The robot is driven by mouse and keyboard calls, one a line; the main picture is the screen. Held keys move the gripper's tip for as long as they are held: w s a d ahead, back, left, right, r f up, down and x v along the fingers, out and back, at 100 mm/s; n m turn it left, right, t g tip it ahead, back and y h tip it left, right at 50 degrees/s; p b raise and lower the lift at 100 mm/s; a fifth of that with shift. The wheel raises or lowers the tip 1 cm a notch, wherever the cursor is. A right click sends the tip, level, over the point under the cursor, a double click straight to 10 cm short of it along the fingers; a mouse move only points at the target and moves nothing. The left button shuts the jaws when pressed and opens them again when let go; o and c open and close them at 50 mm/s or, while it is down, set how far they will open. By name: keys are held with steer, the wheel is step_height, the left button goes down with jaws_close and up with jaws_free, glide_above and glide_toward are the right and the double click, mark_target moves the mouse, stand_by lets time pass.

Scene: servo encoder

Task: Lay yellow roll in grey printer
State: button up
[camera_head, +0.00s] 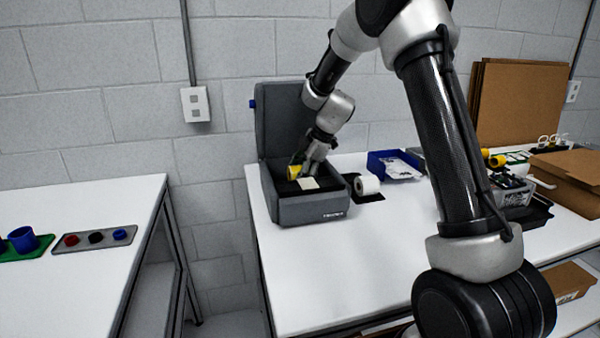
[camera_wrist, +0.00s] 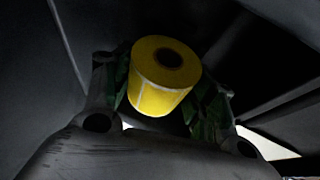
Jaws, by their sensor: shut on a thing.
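The grey printer (camera_head: 308,208) stands on the white table with its lid (camera_head: 282,120) raised at the back. The yellow roll (camera_head: 293,173) is at the left of the printer's opening, partly hidden by my gripper. My gripper (camera_head: 303,170) reaches down into the open printer and is shut on the roll. In the wrist view the yellow roll (camera_wrist: 164,76) sits between my two fingers, its dark core hole facing up in the picture. I cannot tell whether the roll touches the printer's inside.
A white roll (camera_head: 366,185) on a dark mat stands just right of the printer. A blue tray (camera_head: 394,165) with papers, a grey bin (camera_head: 511,190) and cardboard boxes (camera_head: 568,178) are farther right. The table front (camera_head: 345,260) is clear. Another table (camera_head: 80,275) is at left.

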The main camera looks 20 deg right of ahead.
stand_by(0.3)
steer(key=o, duration=1.1)
steer(key=shift+o, duration=0.2)
steer(key=shift+r, duration=0.1)
